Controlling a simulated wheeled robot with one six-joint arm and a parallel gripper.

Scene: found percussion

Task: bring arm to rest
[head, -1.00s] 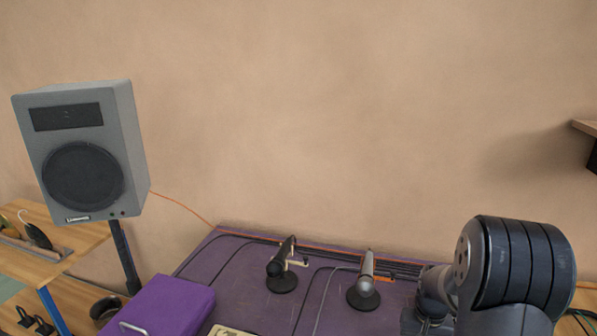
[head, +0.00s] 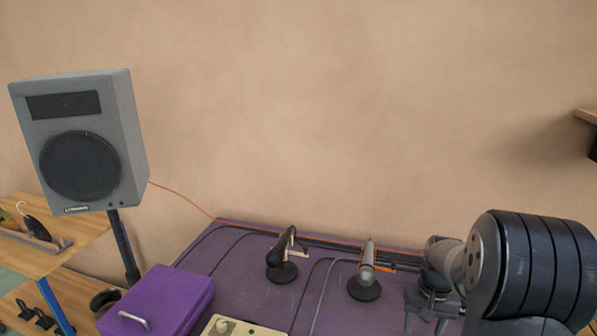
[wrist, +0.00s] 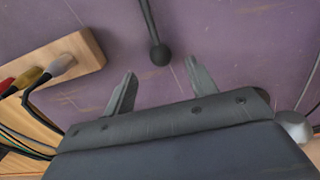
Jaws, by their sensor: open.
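My gripper (head: 428,322) hangs low at the right in the head view, over the right side of the purple table (head: 225,262). In the wrist view my gripper (wrist: 160,72) shows two grey fingers set apart, with nothing held between them. A dark rod with a round ball end (wrist: 157,54) shows beyond the fingertips, over the purple surface. My dark upper arm fills the lower right of the head view.
Two microphones on round bases, one dark (head: 281,262) and one silver (head: 366,275), stand left of my gripper. A purple box (head: 165,298) and a cream panel (head: 240,328) are nearer. A grey speaker (head: 85,150) stands left. A wooden block with plugs (wrist: 65,70) shows in the wrist view.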

